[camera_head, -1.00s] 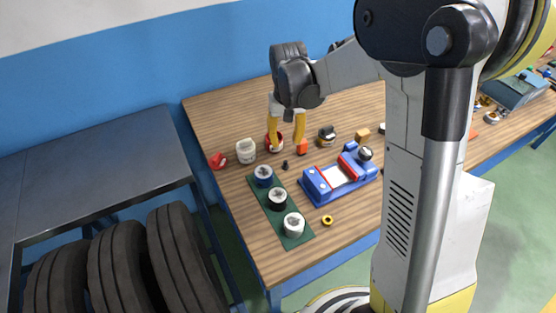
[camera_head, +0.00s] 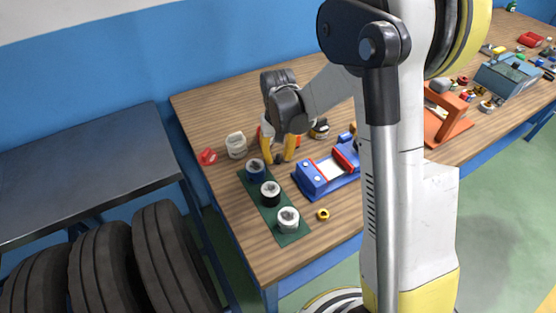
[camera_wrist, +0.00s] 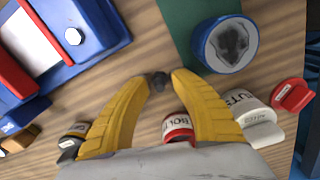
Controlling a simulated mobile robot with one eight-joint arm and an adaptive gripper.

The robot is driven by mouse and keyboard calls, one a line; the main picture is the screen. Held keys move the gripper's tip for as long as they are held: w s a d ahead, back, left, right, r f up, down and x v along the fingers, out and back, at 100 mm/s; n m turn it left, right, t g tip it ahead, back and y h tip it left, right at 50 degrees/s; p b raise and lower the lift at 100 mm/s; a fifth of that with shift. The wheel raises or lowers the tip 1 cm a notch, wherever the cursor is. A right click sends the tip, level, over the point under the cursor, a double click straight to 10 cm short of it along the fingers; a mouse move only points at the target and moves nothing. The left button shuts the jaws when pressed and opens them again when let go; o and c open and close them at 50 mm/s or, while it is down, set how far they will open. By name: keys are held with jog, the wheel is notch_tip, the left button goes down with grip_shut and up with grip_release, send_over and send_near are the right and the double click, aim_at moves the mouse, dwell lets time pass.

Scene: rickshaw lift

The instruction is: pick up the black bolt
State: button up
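The black bolt (camera_wrist: 159,81) is a small dark piece on the wooden table, seen in the wrist view between my fingertips. My gripper (camera_head: 278,160) has two yellow fingers pointing down at the table, apart from each other. In the wrist view my gripper (camera_wrist: 162,80) has a fingertip on each side of the bolt. I cannot tell whether either finger touches it.
A green mat (camera_head: 286,239) with three round cups lies beside the fingers; the blue cup (camera_wrist: 226,45) is closest. A blue and red fixture (camera_head: 322,175) stands to the right. White and red containers (camera_head: 236,146) are at the left. A yellow ring (camera_head: 323,214) lies in front.

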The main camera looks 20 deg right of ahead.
aim_at(278, 154)
grip_shut()
jog(key=shift+r, duration=0.1)
jog(key=shift+r, duration=0.25)
notch_tip(278, 154, up, 4)
jog(key=p, duration=0.2)
jog(key=shift+p, duration=0.3)
jog(key=d+r+p, duration=0.3)
jog(key=d+r, duration=0.3)
jog(key=d, duration=0.5)
jog(key=shift+d+r, duration=0.15)
jog(key=shift+d, duration=0.2)
jog(key=shift+w, duration=0.1)
jog(key=shift+r+p, duration=0.1)
jog(key=shift+p, duration=0.2)
